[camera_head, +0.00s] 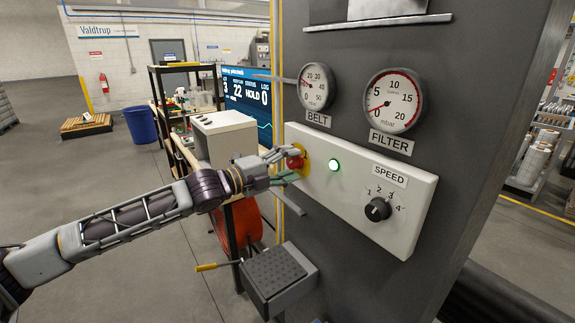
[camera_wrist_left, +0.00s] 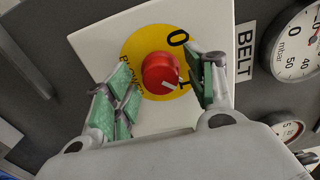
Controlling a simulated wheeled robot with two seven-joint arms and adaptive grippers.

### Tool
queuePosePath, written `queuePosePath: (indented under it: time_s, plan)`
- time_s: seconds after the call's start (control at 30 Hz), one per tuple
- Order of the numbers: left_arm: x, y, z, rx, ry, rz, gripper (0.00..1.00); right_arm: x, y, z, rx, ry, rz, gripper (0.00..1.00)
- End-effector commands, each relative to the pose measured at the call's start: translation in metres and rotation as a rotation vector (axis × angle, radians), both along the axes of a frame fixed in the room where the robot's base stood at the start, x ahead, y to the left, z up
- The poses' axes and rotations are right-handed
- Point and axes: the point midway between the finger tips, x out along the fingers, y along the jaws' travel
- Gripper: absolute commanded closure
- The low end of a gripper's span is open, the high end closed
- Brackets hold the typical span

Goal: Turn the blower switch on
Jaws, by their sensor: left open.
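The blower switch is a red rotary knob (camera_head: 294,161) on a yellow disc at the left end of the white control panel (camera_head: 412,207). In the left wrist view the red knob (camera_wrist_left: 160,73) sits on the yellow disc (camera_wrist_left: 133,45) marked 0 and 1. The knob's white mark points down and right, toward the 1, which is partly hidden by a finger. My left gripper (camera_head: 293,165) is open, with its green-padded fingers either side of the knob in the wrist view (camera_wrist_left: 162,92); gaps show between pads and knob. My right gripper is not in view.
A lit green lamp (camera_head: 334,165) and a black SPEED dial (camera_head: 378,209) are right of the switch. BELT (camera_head: 316,86) and FILTER (camera_head: 394,101) gauges are above. A grey box (camera_head: 279,276) juts out below the panel. A screen (camera_head: 247,95) stands behind my gripper.

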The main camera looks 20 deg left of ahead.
Motion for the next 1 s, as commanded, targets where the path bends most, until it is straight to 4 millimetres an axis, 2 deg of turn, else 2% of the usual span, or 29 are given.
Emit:
queuePosePath:
  time_s: [0.07, 0.37, 1.0]
  plan:
    - [0.000, 0.000, 0.000, 0.000, 0.000, 0.000, 0.45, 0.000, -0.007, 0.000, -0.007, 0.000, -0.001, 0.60]
    - [-0.006, 0.006, 0.000, 0.000, 0.000, 0.002, 0.45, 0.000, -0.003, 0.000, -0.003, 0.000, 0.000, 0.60]
    - [-0.032, 0.026, -0.001, -0.001, 0.001, 0.003, 0.45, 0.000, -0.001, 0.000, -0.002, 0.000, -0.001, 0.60]
